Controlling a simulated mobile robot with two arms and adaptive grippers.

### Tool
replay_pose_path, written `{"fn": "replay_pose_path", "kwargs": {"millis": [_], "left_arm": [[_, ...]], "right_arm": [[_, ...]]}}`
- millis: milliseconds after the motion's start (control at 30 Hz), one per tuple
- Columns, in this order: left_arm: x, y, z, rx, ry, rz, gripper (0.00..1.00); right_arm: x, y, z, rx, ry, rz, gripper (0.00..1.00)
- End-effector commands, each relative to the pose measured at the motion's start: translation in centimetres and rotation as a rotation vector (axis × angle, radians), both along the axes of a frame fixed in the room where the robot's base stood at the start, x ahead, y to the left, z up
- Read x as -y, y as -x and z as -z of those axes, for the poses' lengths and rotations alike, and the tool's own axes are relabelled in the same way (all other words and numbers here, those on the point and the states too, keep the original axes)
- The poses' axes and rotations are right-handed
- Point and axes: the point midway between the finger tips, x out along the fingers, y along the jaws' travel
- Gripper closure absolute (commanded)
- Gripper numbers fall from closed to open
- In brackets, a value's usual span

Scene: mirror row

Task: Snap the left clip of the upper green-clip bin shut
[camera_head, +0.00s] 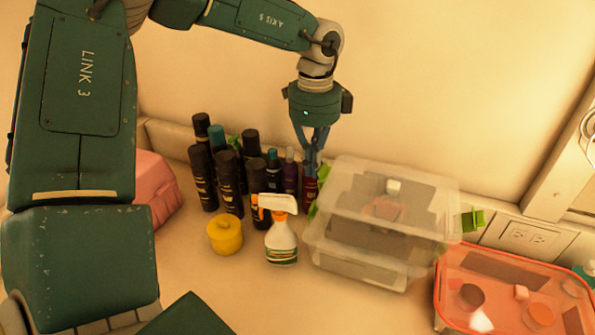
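Two clear bins are stacked near the wall, right of the middle. The upper bin (428,207) sits on the lower bin (365,270). A green left clip (323,173) sticks out at the upper bin's back left edge. More green (312,210) shows lower on the left side; I cannot tell to which bin it belongs. A green right clip (473,220) stands out from the stack's right side. My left gripper (311,168) points down just left of the left clip, fingertips together and seemingly empty. I cannot tell whether it touches the clip. My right gripper is out of view.
Several dark bottles (228,180) crowd the wall left of the stack. A white spray bottle (281,240) and a yellow pot (225,235) stand in front. An orange-lidded bin (510,290) is at right, a pink object (155,185) at left. The front middle counter is clear.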

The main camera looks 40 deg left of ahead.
Motion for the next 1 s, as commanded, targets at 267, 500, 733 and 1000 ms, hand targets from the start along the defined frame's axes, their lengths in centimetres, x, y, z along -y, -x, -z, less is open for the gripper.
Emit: {"fn": "replay_pose_path", "kwargs": {"millis": [267,500,733,1000], "left_arm": [[0.2,-0.1,-0.5,0.001,0.0,-0.001,1.0],[-0.1,0.0,-2.3,0.0,0.0,-0.001,1.0],[-0.4,0.1,-4.2,0.001,0.0,0.0,1.0],[-0.8,0.2,-5.9,0.0,0.0,-0.001,1.0]], "right_arm": [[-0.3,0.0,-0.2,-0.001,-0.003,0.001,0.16],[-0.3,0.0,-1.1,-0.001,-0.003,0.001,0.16],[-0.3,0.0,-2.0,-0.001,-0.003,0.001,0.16],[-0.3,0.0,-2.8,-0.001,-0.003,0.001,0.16]]}}
